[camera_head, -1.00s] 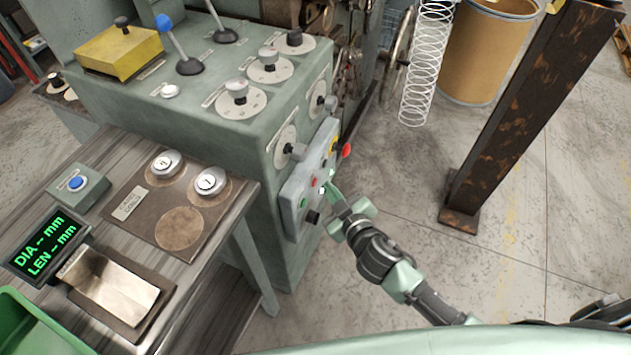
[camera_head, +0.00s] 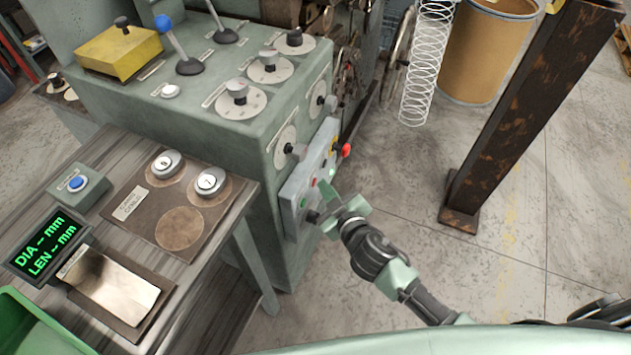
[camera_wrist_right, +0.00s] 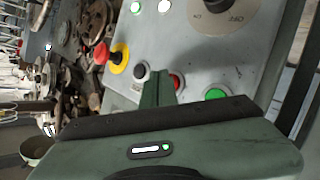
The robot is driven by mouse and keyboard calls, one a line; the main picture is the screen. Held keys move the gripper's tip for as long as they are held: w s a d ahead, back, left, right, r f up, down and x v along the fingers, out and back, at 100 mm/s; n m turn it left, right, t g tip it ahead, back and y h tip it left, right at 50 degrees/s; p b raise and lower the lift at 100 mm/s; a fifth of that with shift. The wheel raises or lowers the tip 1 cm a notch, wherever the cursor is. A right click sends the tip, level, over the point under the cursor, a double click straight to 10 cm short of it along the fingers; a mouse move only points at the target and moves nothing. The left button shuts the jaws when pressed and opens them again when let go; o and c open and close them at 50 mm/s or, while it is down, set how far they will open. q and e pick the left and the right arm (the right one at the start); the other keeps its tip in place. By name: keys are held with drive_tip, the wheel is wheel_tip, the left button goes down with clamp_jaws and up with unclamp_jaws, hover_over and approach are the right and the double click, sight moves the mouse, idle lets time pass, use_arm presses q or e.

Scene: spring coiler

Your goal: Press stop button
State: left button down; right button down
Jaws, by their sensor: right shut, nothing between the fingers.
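The control panel (camera_head: 293,190) is on the side of the green machine. In the right wrist view, it carries a red button (camera_wrist_right: 177,82), a green button (camera_wrist_right: 215,95), a black button (camera_wrist_right: 141,71) and a red mushroom knob on a yellow base (camera_wrist_right: 119,58). The red button shows small in the head view (camera_head: 314,181). My right gripper (camera_head: 327,192) is shut and empty, its fingers pointing at the panel. My left gripper is out of view.
A worktable (camera_head: 225,225) with a green digital display (camera_head: 45,245) stands at left. Knobs and levers cover the machine top. A rusty post (camera_head: 510,120), a wire coil (camera_head: 425,70) and a brown drum (camera_head: 485,55) are behind.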

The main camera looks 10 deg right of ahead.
drive_tip(key=shift+w+a, duration=0.1)
drive_tip(key=shift+a, duration=0.05)
idle(0.5)
drive_tip(key=shift+s+d, duration=0.45)
drive_tip(key=shift+d, duration=0.2)
drive_tip(key=shift+d, duration=0.1)
drive_tip(key=s+d, duration=0.1)
drive_tip(key=d, duration=0.1)
drive_tip(key=s+d, duration=0.1)
drive_tip(key=d, duration=0.1)
drive_tip(key=shift+s+p, duration=0.4)
drive_tip(key=shift+f, duration=0.1)
idle(0.4)
